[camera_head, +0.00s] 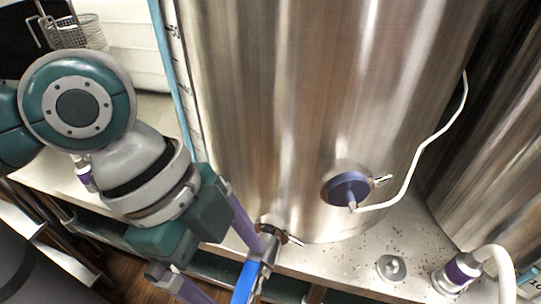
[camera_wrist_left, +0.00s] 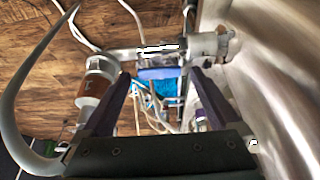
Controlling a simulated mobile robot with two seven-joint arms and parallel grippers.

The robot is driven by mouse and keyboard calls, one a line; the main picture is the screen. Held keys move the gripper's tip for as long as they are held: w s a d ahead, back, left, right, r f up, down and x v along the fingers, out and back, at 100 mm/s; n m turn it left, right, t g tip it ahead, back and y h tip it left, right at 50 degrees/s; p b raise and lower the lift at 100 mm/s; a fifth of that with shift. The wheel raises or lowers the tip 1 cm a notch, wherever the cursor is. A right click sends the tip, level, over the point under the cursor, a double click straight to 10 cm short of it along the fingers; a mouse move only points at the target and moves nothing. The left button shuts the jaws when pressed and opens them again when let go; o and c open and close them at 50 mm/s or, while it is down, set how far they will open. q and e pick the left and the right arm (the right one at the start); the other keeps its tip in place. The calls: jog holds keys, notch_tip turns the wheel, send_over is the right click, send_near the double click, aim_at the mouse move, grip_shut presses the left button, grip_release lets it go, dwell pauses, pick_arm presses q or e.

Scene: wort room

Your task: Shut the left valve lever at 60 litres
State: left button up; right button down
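A blue valve lever (camera_head: 246,283) points down and toward the camera from a metal valve (camera_head: 270,240) low on the large steel tank (camera_head: 300,100). My left gripper (camera_head: 236,276) is open, its two purple fingers spread just left of and beside the lever in the head view. In the left wrist view the blue lever (camera_wrist_left: 158,73) shows between and beyond the spread fingers (camera_wrist_left: 155,85), below the metal valve pipe. I cannot tell whether a finger touches it. A scale strip with dark marks (camera_head: 177,60) runs up the tank's left side; its reading is too small to tell. My right gripper is not in view.
A purple-blue fitting (camera_head: 348,189) with a white hose (camera_head: 412,165) sits on the tank front. Another hose with a purple collar (camera_head: 460,272) stands at lower right. A second tank (camera_head: 500,170) is at right. A wire basket (camera_head: 75,32) stands at upper left.

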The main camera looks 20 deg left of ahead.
pick_arm(q)
grip_shut()
dwell(0.6)
